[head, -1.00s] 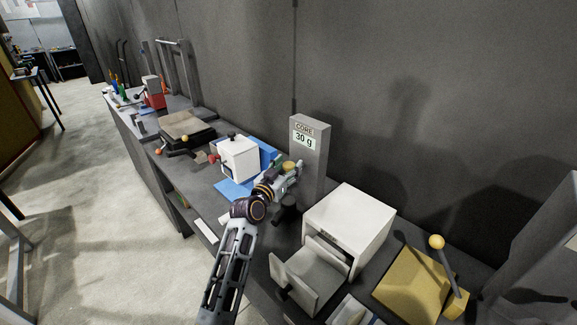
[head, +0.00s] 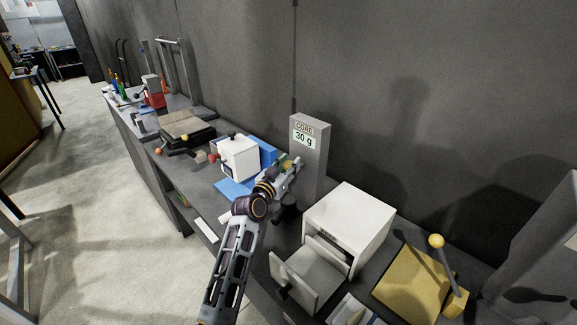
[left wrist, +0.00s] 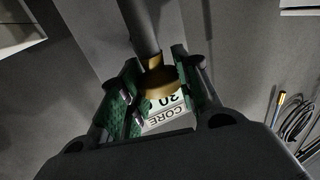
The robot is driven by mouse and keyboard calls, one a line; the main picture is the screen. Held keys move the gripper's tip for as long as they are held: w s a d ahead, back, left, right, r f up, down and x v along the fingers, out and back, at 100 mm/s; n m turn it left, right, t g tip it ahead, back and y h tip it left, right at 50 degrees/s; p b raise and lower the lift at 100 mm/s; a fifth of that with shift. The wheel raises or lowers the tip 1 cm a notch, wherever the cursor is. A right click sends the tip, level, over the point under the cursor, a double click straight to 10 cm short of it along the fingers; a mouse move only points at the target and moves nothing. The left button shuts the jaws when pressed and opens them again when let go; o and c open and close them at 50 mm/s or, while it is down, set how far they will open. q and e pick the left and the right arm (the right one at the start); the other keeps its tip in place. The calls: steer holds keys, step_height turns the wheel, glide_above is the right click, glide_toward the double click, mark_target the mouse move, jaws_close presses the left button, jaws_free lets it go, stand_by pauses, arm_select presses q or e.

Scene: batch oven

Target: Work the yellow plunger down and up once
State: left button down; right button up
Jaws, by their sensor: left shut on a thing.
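The yellow plunger (left wrist: 157,80) shows in the left wrist view as a gold-coloured knob at the end of a dark rod. My left gripper (head: 292,172), with green finger pads, is shut on this knob, one pad on each side. In the head view the gripper is in front of the grey column (head: 311,150) labelled "CORE 30 g" and largely hides the plunger. Part of the label also shows behind the knob in the left wrist view. My right gripper is in neither view.
A white box (head: 365,215) with an open drawer (head: 313,277) stands right of the column. Beyond it is a yellow block (head: 413,283) with a ball-topped lever (head: 437,242). A smaller white box (head: 240,160) and a blue mat (head: 232,190) lie to the left.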

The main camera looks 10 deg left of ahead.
arm_select(q)
steer(key=shift+f+b, duration=0.75)
steer(key=shift+f, duration=0.8)
steer(key=c, duration=1)
jaws_free()
steer(key=v, duration=1.2)
